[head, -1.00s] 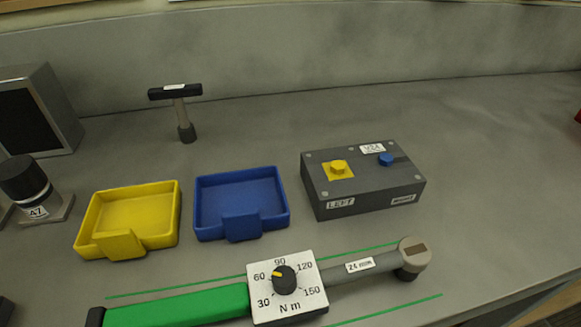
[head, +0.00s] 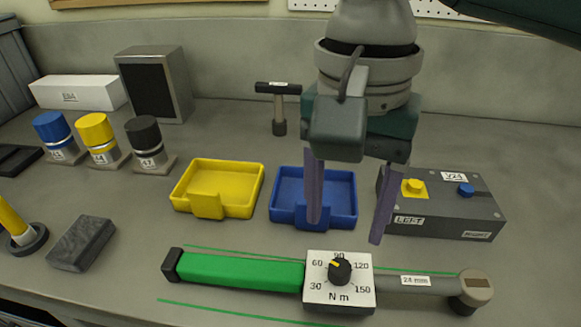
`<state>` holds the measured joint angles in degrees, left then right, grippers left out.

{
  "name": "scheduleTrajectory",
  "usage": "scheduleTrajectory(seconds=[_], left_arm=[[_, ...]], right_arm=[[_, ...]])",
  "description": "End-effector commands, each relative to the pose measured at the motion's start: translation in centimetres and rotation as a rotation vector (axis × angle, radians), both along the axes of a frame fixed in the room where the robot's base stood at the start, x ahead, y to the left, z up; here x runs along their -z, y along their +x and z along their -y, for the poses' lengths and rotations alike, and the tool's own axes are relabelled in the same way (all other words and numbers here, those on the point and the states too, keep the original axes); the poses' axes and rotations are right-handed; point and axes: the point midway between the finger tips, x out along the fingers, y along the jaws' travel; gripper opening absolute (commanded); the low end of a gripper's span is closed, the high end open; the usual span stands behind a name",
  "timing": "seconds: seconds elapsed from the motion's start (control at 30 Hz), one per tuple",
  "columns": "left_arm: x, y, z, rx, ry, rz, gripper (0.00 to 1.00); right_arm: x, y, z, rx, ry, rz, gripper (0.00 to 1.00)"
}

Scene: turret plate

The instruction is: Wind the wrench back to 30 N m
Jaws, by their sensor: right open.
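The torque wrench lies flat along the front of the bench, with its green handle (head: 240,271) to the left and its grey head (head: 474,290) to the right. Its white dial plate (head: 318,294) is marked from 30 to 150 N m. The black knob (head: 342,273) on it has a yellow pointer aimed up-left, between 60 and 90. My right gripper (head: 345,232) is open and empty, with its two purple fingers pointing down above and behind the dial. It looks apart from the knob. My left gripper is not in view.
A yellow tray (head: 186,203) and a blue tray (head: 345,213) stand behind the wrench. A grey box (head: 450,222) with yellow and blue knobs is behind its shaft. A small T-handled tool (head: 279,110), capped cylinders (head: 97,130) and a grey block (head: 82,243) stand around.

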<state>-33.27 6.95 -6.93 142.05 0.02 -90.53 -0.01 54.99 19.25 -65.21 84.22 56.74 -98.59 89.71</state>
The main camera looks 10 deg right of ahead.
Motion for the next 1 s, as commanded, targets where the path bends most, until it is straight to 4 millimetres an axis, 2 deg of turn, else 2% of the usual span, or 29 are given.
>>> scheduleTrajectory(seconds=[0.07,0.17,0.5,0.63,0.8,1.0], left_arm=[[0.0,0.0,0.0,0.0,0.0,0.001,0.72],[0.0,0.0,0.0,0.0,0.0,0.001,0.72],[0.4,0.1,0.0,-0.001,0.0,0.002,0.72],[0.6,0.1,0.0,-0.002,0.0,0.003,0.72],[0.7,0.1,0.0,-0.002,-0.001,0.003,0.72],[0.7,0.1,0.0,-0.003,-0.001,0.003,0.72]], right_arm=[[-0.3,0.5,0.7,0.041,-0.022,0.0,0.67],[0.3,0.5,0.9,0.058,-0.028,-0.003,0.67],[6.5,0.3,1.1,0.054,-0.026,-0.003,0.67],[8.3,0.2,1.1,0.054,-0.025,-0.003,0.67],[9.4,0.2,1.1,0.051,-0.023,0.0,0.67],[9.4,0.3,1.1,0.051,-0.023,0.0,0.67]])
